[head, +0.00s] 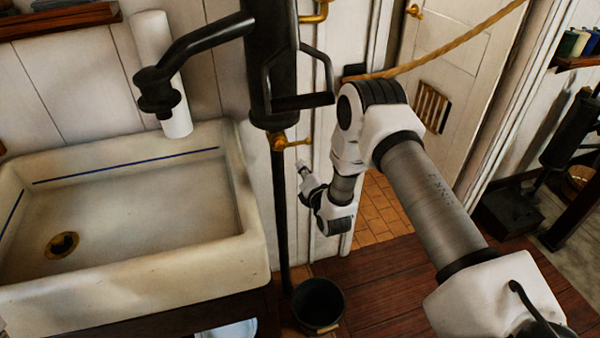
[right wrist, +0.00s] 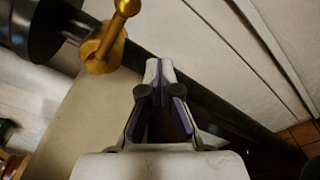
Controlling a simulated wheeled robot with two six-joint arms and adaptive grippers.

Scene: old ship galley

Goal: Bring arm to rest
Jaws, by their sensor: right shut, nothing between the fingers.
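My right arm (head: 425,190) comes in from the lower right, bends at the elbow and folds down to its wrist in front of the white panelled wall. My right gripper (head: 302,168) points up and to the left, close to the black pump pipe and below its brass tap. In the right wrist view the fingers of the gripper (right wrist: 158,70) meet at their tips, with nothing between them. My left gripper is in neither view.
A white sink (head: 254,215) stands at the left. The black pump (head: 272,75) has a brass tap (head: 282,143), which shows near the fingers in the wrist view (right wrist: 105,48). A dark bucket (head: 318,305) is on the floor below. A rope (head: 450,45) hangs across the door.

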